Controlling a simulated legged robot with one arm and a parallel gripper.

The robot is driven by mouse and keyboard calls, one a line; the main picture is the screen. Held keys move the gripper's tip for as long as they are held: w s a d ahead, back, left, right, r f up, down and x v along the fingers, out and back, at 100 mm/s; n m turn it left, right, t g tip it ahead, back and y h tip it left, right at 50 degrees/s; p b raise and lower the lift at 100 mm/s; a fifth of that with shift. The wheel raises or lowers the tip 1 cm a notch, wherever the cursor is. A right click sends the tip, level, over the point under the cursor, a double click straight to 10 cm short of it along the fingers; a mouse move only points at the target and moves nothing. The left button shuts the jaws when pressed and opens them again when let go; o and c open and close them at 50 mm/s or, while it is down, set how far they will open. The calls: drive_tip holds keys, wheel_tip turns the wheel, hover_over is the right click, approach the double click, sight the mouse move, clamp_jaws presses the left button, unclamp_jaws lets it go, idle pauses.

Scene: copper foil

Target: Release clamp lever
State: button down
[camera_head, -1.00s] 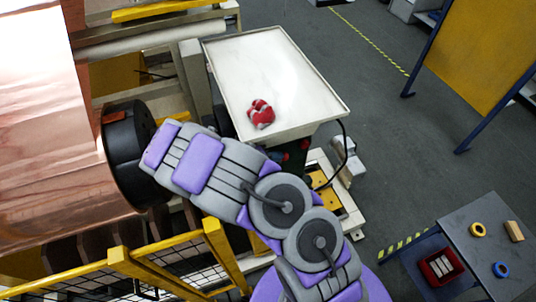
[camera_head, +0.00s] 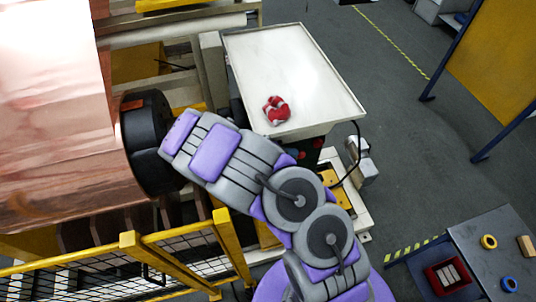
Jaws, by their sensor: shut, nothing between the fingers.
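A large copper foil roll (camera_head: 55,150) fills the left side. A black round hub (camera_head: 152,150) sits at its right end, with a small orange-red patch (camera_head: 133,104) on its upper left. I cannot tell whether this patch is part of the clamp lever; no lever shows clearly. My purple and grey arm reaches from the bottom up to the left, and its far end overlaps the hub's right edge in the picture. My gripper's fingers do not show; the arm hides that area. I cannot tell whether anything touches the hub.
A yellow mesh guard (camera_head: 130,262) stands below the roll. Grey floor (camera_head: 410,140) is open at right.

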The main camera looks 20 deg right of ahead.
drive_tip(key=v, duration=1.6)
drive_tip(key=shift+a, duration=0.25)
drive_tip(key=shift+s, duration=0.1)
